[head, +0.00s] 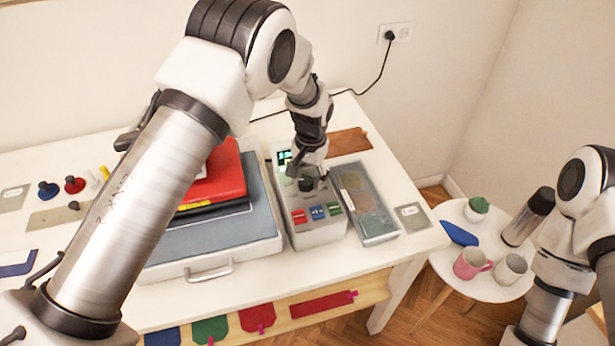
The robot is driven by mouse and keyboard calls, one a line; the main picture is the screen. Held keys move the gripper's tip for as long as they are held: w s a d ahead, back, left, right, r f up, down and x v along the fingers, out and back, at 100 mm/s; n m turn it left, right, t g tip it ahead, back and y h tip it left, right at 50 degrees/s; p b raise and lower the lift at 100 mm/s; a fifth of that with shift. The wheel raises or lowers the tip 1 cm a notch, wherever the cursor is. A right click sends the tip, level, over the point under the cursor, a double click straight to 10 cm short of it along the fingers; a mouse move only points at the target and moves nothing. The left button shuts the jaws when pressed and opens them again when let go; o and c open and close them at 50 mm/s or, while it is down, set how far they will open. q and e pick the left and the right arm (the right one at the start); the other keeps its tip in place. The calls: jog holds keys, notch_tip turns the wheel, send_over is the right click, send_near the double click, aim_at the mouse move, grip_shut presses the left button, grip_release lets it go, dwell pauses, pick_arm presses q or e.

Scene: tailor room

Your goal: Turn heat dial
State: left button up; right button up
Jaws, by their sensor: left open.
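A grey-white control box (322,233) stands on the white table, with a small green-lit display (285,157) at its back and red, blue and green buttons on its front. A dark round dial (306,184) sits on its top, between the display and the buttons. My left gripper (306,176) points down over the dial, with its open fingers at or around it. I cannot tell whether the fingers touch the dial. My right arm shows at the right edge, but its gripper is not clearly visible.
A grey heat press (220,242) with a front handle, stacked with a red folded item (220,172), is left of the box. A grey tray (378,228) lies close on the right. A round side table (450,212) holds a pink mug (470,264), a white mug and a plant.

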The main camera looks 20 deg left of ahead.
aim_at(310, 180)
pick_arm(q)
notch_tip(310, 180, up, 11)
jog(key=shift+d+r, duration=0.2)
jog(key=shift+d, duration=0.15)
jog(key=shift+f, duration=0.1)
